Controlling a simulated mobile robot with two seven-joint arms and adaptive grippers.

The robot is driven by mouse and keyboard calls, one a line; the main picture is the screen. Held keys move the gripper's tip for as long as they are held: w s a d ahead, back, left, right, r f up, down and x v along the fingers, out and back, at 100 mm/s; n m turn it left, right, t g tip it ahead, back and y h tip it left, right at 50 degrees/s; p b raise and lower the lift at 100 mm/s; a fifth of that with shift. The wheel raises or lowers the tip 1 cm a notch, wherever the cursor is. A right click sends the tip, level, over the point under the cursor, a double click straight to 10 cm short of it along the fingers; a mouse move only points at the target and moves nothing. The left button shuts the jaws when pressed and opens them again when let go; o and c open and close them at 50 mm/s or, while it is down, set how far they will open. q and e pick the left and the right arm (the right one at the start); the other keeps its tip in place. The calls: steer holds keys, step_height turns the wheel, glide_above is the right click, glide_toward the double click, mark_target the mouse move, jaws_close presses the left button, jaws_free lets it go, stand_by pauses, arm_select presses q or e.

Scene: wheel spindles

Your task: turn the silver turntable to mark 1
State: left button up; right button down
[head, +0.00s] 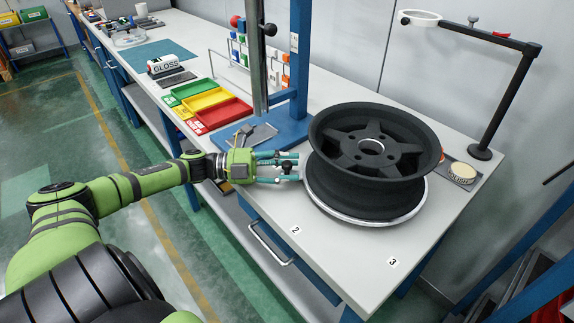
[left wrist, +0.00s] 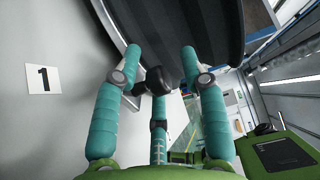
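The silver turntable (head: 345,214) lies on the bench, its pale rim showing under a black wheel. My left gripper (head: 297,168) is at the turntable's left edge, low over the bench. Its teal fingers (left wrist: 160,55) are spread, with a dark knob (left wrist: 155,80) between them in the left wrist view. A gap shows on the knob's right; firm contact cannot be seen. Mark 1 (left wrist: 43,79) is a white label left of the fingers in the left wrist view; I cannot make it out in the head view. Mark 2 (head: 295,230) and mark 3 (head: 392,262) lie along the bench front. My right gripper is out of view.
The black spoked wheel (head: 372,147) sits over the turntable. A blue post stand (head: 299,60) rises behind the gripper. Coloured trays (head: 206,101) lie further left. A black lamp-like stand (head: 510,95) is at right.

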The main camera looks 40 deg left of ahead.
arm_select(q)
steer(key=shift+s+a+f, duration=0.1)
steer(key=shift+s+a, duration=0.2)
steer(key=shift+a, duration=0.1)
steer(key=v, duration=1.1)
steer(key=shift+c, duration=0.4)
